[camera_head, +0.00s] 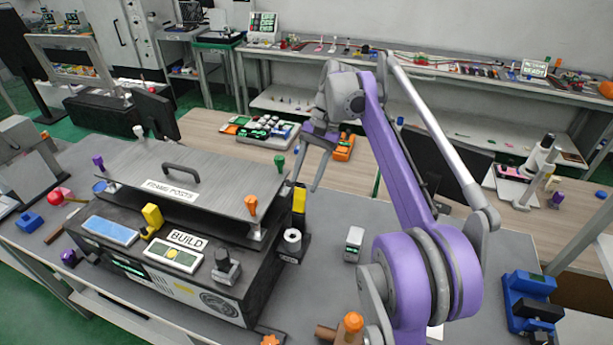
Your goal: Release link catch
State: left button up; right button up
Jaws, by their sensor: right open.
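A dark fixture box (262,285) labelled BUILD stands on the grey table, with a grey lid plate (215,175) and a dark handle (182,172) above it. No part is marked as the link catch, so I cannot tell which it is. A yellow upright piece (299,200) sits on a black bracket at the box's right end. Another yellow piece (152,217) stands at the front edge. My right gripper (306,184) is open and empty, pointing down just above and right of the lid's right end, near the yellow upright piece. My left gripper is out of view.
Orange (251,206) and green (279,163) knobs stand on the lid's right corners. A blue device (531,303) is at the far right.

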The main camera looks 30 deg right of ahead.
grip_shut()
jog(key=shift+w+d, duration=0.1)
jog(key=shift+w+d+f+g+y+p, duration=0.2)
jog(key=shift+g+y+p, duration=0.1)
jog(key=shift+g+y, duration=0.15)
jog(key=shift+s, duration=0.1)
jog(key=shift+c, duration=1.2)
grip_release()
jog(key=shift+o, duration=1.2)
jog(key=shift+w+d+f, duration=0.1)
jog(key=shift+w, duration=0.1)
